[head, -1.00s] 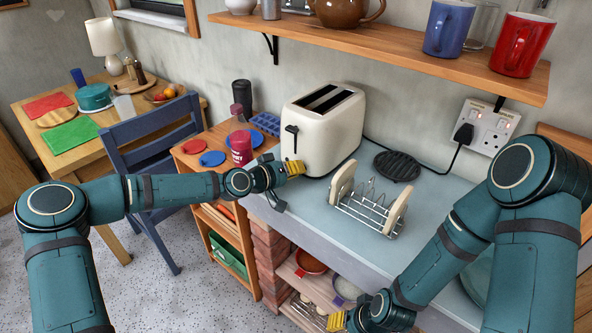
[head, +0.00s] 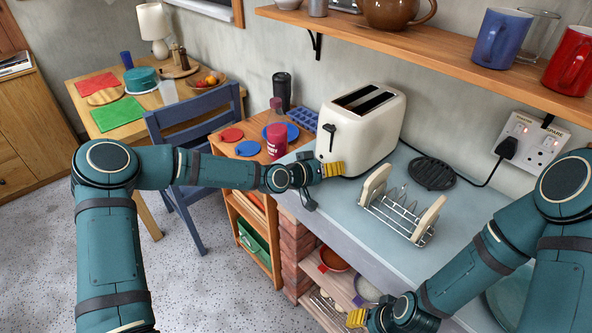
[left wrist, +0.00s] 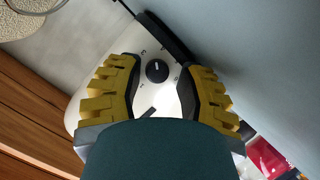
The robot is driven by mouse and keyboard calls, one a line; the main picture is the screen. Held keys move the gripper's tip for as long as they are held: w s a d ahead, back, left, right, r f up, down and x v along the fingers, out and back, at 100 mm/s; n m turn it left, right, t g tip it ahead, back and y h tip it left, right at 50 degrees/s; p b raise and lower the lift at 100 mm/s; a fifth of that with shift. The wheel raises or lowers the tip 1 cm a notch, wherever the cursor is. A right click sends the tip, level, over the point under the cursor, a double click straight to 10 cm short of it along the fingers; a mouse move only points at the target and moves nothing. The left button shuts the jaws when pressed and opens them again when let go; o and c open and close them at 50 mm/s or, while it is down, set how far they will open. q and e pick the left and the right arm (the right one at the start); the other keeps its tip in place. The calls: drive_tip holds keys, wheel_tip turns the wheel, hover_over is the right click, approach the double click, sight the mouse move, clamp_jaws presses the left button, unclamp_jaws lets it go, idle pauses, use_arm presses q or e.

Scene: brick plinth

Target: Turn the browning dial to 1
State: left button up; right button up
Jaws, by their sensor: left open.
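The cream toaster (head: 362,130) stands on the worktop, with two dark slots on top and a black lever on its end. In the left wrist view the browning dial (left wrist: 157,71) is a round black knob with a pale mark, on the toaster's pale end face (left wrist: 150,50). Small numerals surround it, too small to read surely. My left gripper (head: 333,170) is open at the toaster's lower end. Its yellow fingers show on either side of the dial, with no clear contact. The head view hides the dial. My right gripper (head: 356,318) is low at the worktop's front; its jaws are unclear.
A toast rack (head: 398,210) and a black round trivet (head: 431,173) are on the worktop right of the toaster. A dark red jar (head: 277,140) stands left, on the wooden unit. A shelf (head: 420,40) with mugs hangs above.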

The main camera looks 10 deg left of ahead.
use_arm(q)
drive_tip(key=shift+r+m, duration=0.2)
drive_tip(key=shift+m, duration=0.1)
drive_tip(key=p+v, duration=0.2)
drive_tip(key=v, duration=1.1)
drive_tip(key=shift+s+a, duration=0.2)
drive_tip(key=shift+s, duration=0.15)
